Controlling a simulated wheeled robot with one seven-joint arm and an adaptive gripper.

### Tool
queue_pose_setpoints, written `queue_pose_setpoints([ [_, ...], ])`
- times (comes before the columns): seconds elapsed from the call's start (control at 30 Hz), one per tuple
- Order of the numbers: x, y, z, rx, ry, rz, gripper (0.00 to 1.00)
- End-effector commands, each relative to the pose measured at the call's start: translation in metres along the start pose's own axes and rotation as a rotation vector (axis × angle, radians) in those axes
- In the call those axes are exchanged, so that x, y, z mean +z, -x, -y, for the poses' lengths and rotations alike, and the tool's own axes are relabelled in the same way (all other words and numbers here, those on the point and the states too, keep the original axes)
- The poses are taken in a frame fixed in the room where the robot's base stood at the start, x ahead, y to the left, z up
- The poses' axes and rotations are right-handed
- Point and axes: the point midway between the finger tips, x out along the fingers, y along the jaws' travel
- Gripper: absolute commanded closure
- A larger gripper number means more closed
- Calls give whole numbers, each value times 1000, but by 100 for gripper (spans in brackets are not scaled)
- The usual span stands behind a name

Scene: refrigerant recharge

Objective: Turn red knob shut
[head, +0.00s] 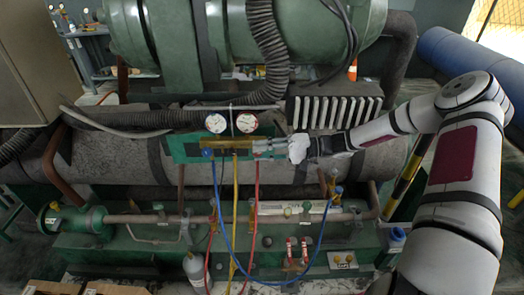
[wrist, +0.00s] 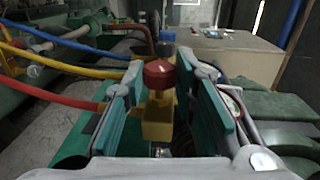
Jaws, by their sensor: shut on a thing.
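The red knob (wrist: 159,74) shows in the wrist view on the end of the yellow brass manifold (wrist: 156,130). My gripper (wrist: 161,80) has one teal-padded finger on each side of the red knob and is shut on it. In the head view my gripper (head: 264,147) reaches in from the right to the right end of the brass manifold (head: 235,144). There the fingers hide the red knob. How far the knob is turned cannot be told.
Two round gauges (head: 216,123) sit above the manifold, and a blue knob (head: 208,153) is at its left end. Blue, yellow and red hoses (head: 257,195) hang below it. A grey-white bottle (head: 195,268) stands lower left. Large pipes and tanks surround the manifold.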

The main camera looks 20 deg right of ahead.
Motion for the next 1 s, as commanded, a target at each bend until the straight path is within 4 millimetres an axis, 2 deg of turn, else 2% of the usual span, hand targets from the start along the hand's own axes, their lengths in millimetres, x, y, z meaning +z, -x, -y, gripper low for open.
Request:
queue_pose_setpoints([
  [0.4, -1, -1, -6, -260, -2, -1, 100],
  [1.0, 0, -1, -6, -325, -1, 2, 100],
])
